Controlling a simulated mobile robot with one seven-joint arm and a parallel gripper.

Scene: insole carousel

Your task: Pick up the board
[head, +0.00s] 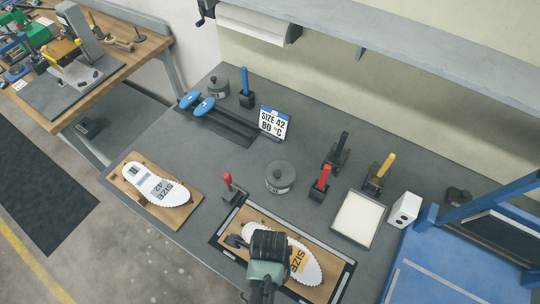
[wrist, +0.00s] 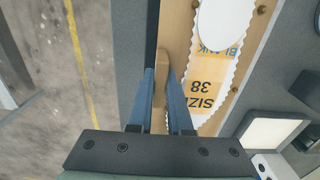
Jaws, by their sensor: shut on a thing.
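The wooden board (head: 322,256) carries a white scalloped insole with an orange SIZE 38 label (wrist: 208,90). In the head view it lies over a black framed mat (head: 349,280) at the table's front edge; I cannot tell whether it is raised. My gripper (wrist: 161,82) has its blue fingers shut on the board's near edge, on a wood-coloured part between the tips. In the head view my arm hides the fingertips and part of the board. The board also fills the middle of the wrist view (wrist: 175,35).
Another board (head: 183,215) with a SIZE 42 insole lies to the left. A red-handled clamp (head: 229,184), a dark round weight (head: 280,177) and a pale tray (head: 357,219) stand beyond the mat. A blue frame (head: 440,262) is at the right.

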